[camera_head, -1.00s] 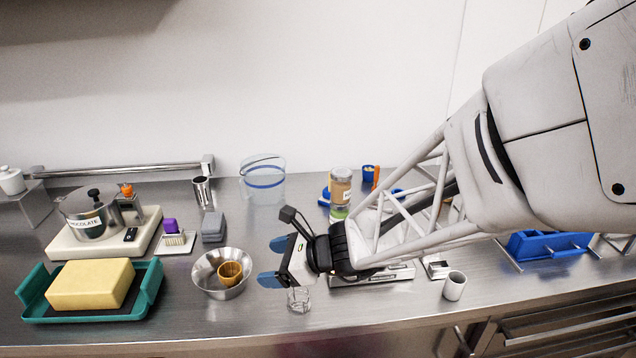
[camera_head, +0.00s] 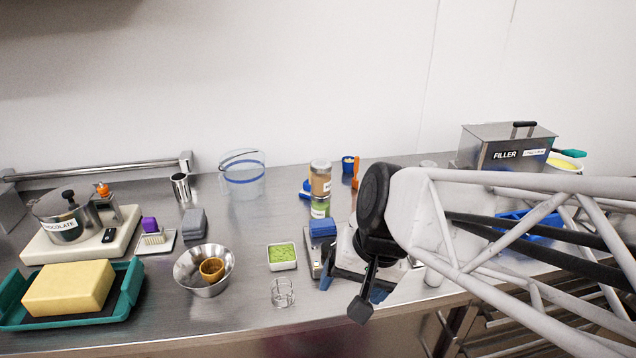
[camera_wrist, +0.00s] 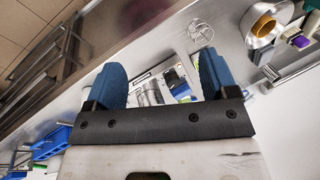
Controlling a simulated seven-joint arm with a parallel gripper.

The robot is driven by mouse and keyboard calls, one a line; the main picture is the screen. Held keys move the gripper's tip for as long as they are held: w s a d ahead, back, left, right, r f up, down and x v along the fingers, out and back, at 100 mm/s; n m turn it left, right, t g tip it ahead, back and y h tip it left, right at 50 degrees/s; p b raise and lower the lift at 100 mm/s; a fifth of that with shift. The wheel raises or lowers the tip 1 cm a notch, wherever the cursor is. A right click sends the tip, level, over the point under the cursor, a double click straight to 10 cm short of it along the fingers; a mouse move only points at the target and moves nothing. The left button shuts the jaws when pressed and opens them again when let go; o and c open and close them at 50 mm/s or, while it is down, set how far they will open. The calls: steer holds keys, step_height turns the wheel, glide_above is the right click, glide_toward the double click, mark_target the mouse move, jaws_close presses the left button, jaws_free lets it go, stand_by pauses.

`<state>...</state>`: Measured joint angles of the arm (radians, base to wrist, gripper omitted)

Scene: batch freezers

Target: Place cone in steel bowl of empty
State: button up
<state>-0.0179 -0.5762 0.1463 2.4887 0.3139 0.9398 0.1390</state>
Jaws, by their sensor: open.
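A brown, round, hollow piece that looks like the cone (camera_head: 212,269) sits inside the steel bowl (camera_head: 188,284), left of centre on the counter. Both also show in the wrist view, the cone (camera_wrist: 264,26) inside the bowl (camera_wrist: 281,12) at the upper right. My gripper (camera_head: 352,287) is to the right of the bowl, clear of it, over a small metal device. Its blue fingers (camera_wrist: 160,80) are spread apart in the wrist view, with nothing held between them. My wrist hides part of the fingers in the head view.
A wire ring stand (camera_head: 283,293) and a green-filled dish (camera_head: 282,256) stand between the bowl and my gripper. A teal tray (camera_head: 128,290) with a yellow block (camera_head: 68,288) lies at left. A clear bucket (camera_head: 242,176), stacked jars (camera_head: 320,180) and a FILLER box (camera_head: 500,150) stand behind.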

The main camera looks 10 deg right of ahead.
steer(key=s+d+r+n+h, duration=0.2)
steer(key=d+n+h, duration=0.1)
steer(key=d, duration=0.2)
steer(key=shift+s+d+r+t, duration=0.2)
steer(key=shift+s+t, duration=0.1)
steer(key=shift+t, duration=0.1)
stand_by(0.9)
